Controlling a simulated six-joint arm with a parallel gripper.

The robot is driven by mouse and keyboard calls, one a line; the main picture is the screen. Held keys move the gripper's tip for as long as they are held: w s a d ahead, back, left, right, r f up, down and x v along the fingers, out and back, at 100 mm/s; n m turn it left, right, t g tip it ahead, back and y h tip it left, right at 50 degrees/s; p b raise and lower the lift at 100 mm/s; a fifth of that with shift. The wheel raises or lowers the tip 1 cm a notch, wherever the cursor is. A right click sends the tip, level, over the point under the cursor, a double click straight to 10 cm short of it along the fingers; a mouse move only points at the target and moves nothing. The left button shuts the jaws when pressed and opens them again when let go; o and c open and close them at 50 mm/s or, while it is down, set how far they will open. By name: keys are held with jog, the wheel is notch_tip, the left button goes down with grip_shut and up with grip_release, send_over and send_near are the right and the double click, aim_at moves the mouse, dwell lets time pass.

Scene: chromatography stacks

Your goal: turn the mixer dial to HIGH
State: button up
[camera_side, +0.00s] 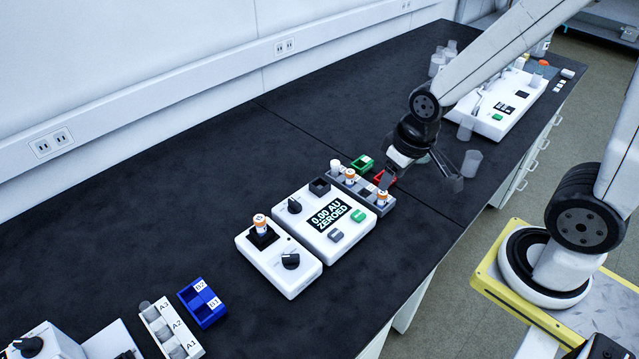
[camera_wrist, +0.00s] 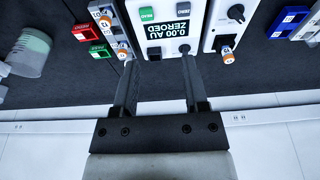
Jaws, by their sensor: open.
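The mixer (camera_side: 272,272) is a small white box left of the white reader. Its black dial (camera_side: 291,260) is on the front part of its top, and a vial with an orange cap band (camera_side: 260,223) stands in a black block behind it. In the wrist view the mixer (camera_wrist: 213,30) is at the upper right, with its dial (camera_wrist: 236,12) near the top edge. The dial's marks are too small to read. My gripper (camera_side: 420,181) is open and empty, above the bench right of the vial rack, apart from the mixer. Its fingers also show in the wrist view (camera_wrist: 157,60).
The reader (camera_side: 318,246) shows "0.00 AU ZEROED" and has its own knob (camera_side: 295,206). A grey vial rack (camera_side: 388,209), green tray (camera_side: 362,163) and red tray (camera_side: 384,177) lie near my gripper. A blue tray (camera_side: 214,316) is at left. A clear cup (camera_side: 472,162) stands right.

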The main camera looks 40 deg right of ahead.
jog(key=w+a+f+n+g, duration=0.1)
jog(key=w+a+f+n, duration=0.4)
jog(key=w+a, duration=0.3)
jog(key=n+g, duration=0.2)
jog(key=n, duration=0.3)
send_over(290, 256)
notch_tip(290, 256, down, 6)
jog(key=shift+a+f, duration=0.1)
jog(key=shift+f, duration=0.15)
jog(key=shift+f, duration=3.9)
grip_shut()
